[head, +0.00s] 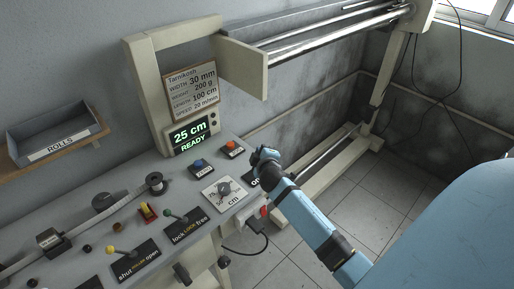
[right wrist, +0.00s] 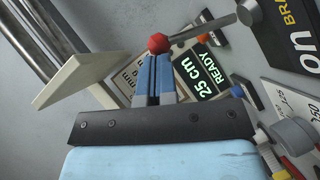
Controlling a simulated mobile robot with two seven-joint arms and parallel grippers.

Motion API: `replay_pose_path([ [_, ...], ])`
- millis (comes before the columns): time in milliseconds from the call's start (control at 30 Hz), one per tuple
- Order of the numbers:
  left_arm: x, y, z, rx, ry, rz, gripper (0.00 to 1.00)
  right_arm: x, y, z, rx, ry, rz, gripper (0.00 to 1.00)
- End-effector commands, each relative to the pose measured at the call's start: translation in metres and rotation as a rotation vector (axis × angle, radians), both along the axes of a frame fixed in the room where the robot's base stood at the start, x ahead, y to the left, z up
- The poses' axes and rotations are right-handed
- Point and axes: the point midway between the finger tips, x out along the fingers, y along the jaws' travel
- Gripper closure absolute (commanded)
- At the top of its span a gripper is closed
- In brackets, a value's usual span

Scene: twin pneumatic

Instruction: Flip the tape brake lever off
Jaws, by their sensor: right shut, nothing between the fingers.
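The brake lever shows in the right wrist view as a metal rod with a red ball knob (right wrist: 158,43). Its rod runs up and right to a pivot beside a dark plate (right wrist: 285,40) with "on" and part of "BRAKE" readable. My right gripper (right wrist: 155,62) is shut and empty, its fingertips right at the red knob; I cannot tell whether they touch. In the head view my right gripper (head: 263,158) is over the console's right end and hides the lever. Part of the brake plate (head: 252,184) with "on" shows below it. My left gripper is not in view.
On the console stand a dial (head: 224,188), a blue button (head: 200,163), an orange-red button (head: 232,145), a green-knobbed lever (head: 167,212) and a yellow-knobbed lever (head: 111,251). The display (head: 190,135) reads "25 cm READY". A metal-railed frame (head: 330,40) stands behind.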

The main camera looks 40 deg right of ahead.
Motion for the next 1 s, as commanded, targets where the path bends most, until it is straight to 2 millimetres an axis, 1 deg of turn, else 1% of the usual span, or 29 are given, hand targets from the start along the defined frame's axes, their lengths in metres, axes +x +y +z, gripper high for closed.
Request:
replay_pose_path([
  [33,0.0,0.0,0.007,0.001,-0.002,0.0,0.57,0.0,-0.003,0.003,0.019,0.001,0.0,1.0],
  [200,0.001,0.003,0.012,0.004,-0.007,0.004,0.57,0.001,-0.01,0.0,0.014,0.001,0.0,1.0],
  [433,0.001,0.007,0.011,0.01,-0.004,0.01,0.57,0.001,-0.013,-0.001,0.011,0.0,0.001,1.0],
  [1000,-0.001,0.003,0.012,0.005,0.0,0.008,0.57,0.001,-0.015,-0.001,0.009,0.0,0.0,1.0],
])
